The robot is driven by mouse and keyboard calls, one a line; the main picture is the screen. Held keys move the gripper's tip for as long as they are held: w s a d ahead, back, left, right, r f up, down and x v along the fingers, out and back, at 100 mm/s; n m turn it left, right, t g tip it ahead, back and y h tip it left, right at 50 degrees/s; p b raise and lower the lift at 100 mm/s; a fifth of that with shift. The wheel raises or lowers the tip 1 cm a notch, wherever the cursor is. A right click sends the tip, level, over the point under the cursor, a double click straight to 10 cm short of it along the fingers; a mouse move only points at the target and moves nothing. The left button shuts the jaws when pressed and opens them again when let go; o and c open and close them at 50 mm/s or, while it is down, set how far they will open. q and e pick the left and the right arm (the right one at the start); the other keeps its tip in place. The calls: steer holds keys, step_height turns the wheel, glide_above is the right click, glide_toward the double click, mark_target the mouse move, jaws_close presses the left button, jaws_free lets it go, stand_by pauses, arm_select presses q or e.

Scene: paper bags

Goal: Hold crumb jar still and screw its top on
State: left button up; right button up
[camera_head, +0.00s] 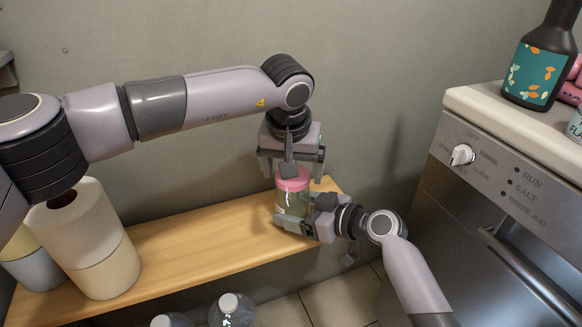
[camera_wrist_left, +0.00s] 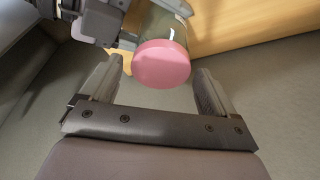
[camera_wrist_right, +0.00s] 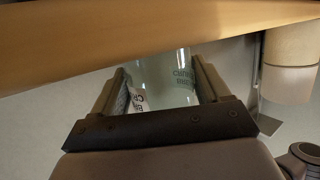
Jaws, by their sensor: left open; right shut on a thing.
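The crumb jar (camera_head: 293,203) is a clear glass jar standing upright at the right end of the wooden shelf. Its pink top (camera_head: 292,179) sits on its mouth; whether it is tight I cannot tell. My right gripper (camera_head: 300,222) is shut on the jar's body from the right. The right wrist view shows the glass (camera_wrist_right: 168,78) with printed lettering between the fingers. My left gripper (camera_head: 291,170) is above the jar, pointing down and open. In the left wrist view the pink top (camera_wrist_left: 161,64) lies between and beyond the open fingers (camera_wrist_left: 158,90), apart from both.
The wooden shelf (camera_head: 190,245) runs along the wall. Clear bottles (camera_head: 231,310) stand below in front. A dishwasher (camera_head: 510,190) is at right, with a dark bottle (camera_head: 538,70) on top. The shelf's middle is clear.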

arm_select(q)
step_height(320, 180, up, 6)
steer(key=shift+f, duration=0.1)
stand_by(0.4)
steer(key=v, duration=1.2)
steer(key=shift+w, duration=0.1)
arm_select(e)
steer(key=o, duration=1.4)
steer(key=shift+d, duration=0.1)
